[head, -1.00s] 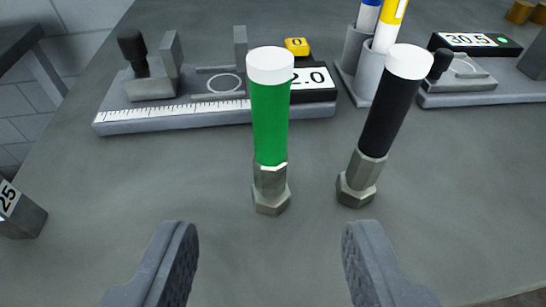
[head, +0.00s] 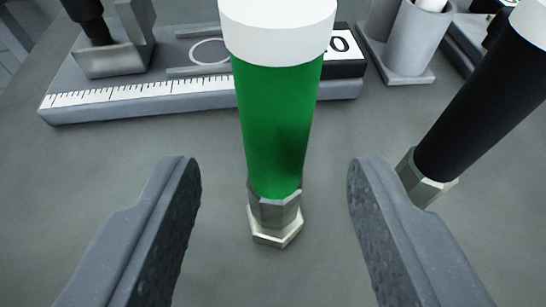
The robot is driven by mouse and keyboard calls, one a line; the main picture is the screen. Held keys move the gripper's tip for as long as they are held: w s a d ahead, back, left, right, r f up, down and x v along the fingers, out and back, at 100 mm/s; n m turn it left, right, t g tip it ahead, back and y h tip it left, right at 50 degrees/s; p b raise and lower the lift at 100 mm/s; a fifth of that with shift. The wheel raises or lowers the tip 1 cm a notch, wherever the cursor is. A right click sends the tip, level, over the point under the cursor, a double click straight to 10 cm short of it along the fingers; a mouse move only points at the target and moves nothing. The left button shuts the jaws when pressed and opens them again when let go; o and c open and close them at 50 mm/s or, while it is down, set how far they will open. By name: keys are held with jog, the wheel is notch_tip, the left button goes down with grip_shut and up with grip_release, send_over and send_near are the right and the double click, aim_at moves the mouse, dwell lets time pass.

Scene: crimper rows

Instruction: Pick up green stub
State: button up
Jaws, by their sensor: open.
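The green stub (head: 276,125) stands upright on the grey bench, with a white top and a metal hex fitting (head: 275,212) at its foot. The white top is cut off by the upper edge of the head view. My gripper (head: 270,170) is open, its two fingers apart at left and right. The stub shows between the fingers, with clear space on both sides and no visible contact.
A black stub (head: 490,110) with a hex foot stands close to the right finger. Behind the green stub is a measuring fixture (head: 150,100) with a ruler strip. A grey holder with cups (head: 405,45) stands at the back right.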

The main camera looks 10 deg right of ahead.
aim_at(278, 97)
jog(key=x, duration=0.4)
jog(key=shift+f, duration=0.1)
grip_shut()
jog(key=shift+r, duration=1.9)
jog(key=s+b, duration=0.2)
jog(key=s, duration=0.9)
jog(key=shift+r+b, duration=0.35)
jog(key=shift+b, duration=0.05)
